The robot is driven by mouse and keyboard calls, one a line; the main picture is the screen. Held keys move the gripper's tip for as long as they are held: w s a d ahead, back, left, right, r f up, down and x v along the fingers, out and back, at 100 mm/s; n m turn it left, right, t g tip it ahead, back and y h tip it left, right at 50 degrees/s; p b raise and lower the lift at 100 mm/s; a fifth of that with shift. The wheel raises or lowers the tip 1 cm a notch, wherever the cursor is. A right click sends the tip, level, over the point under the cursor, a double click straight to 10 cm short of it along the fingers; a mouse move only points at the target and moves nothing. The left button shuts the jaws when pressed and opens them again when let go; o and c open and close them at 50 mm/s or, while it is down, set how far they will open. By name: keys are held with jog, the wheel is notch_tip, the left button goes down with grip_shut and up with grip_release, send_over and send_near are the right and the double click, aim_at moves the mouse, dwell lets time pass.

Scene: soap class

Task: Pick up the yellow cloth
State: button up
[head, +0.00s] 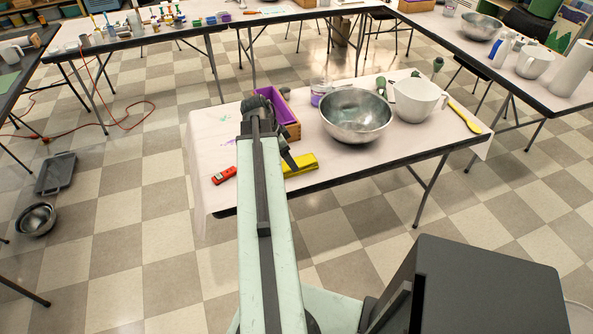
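The yellow cloth (302,165) lies folded or bunched near the front edge of the middle table (380,150). Its left end is partly hidden behind my arm. My gripper (289,161) is at the far end of my pale green arm, close to the left end of the cloth. The gripper is dark, small and partly hidden by the arm. I cannot tell whether it touches the cloth or whether its fingers are open.
A red object (224,175) lies left of my arm.

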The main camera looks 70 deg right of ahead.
jog(key=b+x, duration=0.4)
jog(key=x, duration=0.1)
jog(key=shift+f, duration=0.15)
jog(key=shift+r, duration=0.2)
jog(key=c, duration=1.4)
notch_tip(320, 180, up, 10)
jog(key=p, duration=1)
jog(key=shift+r, duration=0.15)
jog(key=shift+c, duration=0.2)
